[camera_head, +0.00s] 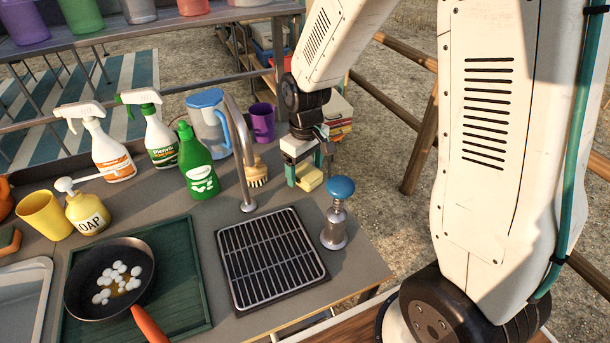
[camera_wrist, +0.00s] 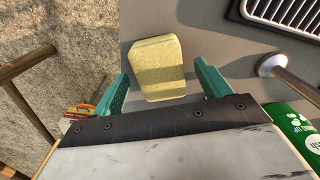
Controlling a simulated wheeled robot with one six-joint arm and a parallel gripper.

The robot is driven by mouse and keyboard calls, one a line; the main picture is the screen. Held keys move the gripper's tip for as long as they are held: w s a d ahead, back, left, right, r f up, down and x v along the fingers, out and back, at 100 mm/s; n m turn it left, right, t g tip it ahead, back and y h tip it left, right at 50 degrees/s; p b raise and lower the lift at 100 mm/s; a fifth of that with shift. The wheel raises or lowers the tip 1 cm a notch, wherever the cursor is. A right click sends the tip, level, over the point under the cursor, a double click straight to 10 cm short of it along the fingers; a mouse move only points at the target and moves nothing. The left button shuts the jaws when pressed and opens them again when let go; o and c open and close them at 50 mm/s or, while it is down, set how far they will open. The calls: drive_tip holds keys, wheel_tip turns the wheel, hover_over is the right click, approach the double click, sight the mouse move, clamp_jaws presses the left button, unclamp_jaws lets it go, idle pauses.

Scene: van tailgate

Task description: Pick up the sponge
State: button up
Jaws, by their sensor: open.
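The sponge (camera_head: 309,179) is a pale yellow block lying on the grey counter near its far right edge. It also shows in the wrist view (camera_wrist: 157,68), at top centre, lying flat. My gripper (camera_head: 305,170) is over the counter, pointing down at the sponge. In the wrist view its two green fingers (camera_wrist: 160,85) are apart, one to each side of the sponge's near end. I see a gap between the sponge and each finger. In the head view the gripper hides part of the sponge.
A brush (camera_head: 256,172), a tap (camera_head: 240,150), a purple mug (camera_head: 262,122) and a green bottle (camera_head: 198,165) stand left of the gripper. A blue-knobbed metal tool (camera_head: 336,225) stands in front, beside a black drain rack (camera_head: 270,258). The counter's edge is close on the right.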

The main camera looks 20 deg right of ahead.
sight(305, 171)
drive_tip(key=c, duration=1.1)
wheel_tip(305, 171, up, 10)
drive_tip(key=shift+r, duration=0.1)
drive_tip(key=o, duration=0.3)
drive_tip(key=shift+c, duration=1)
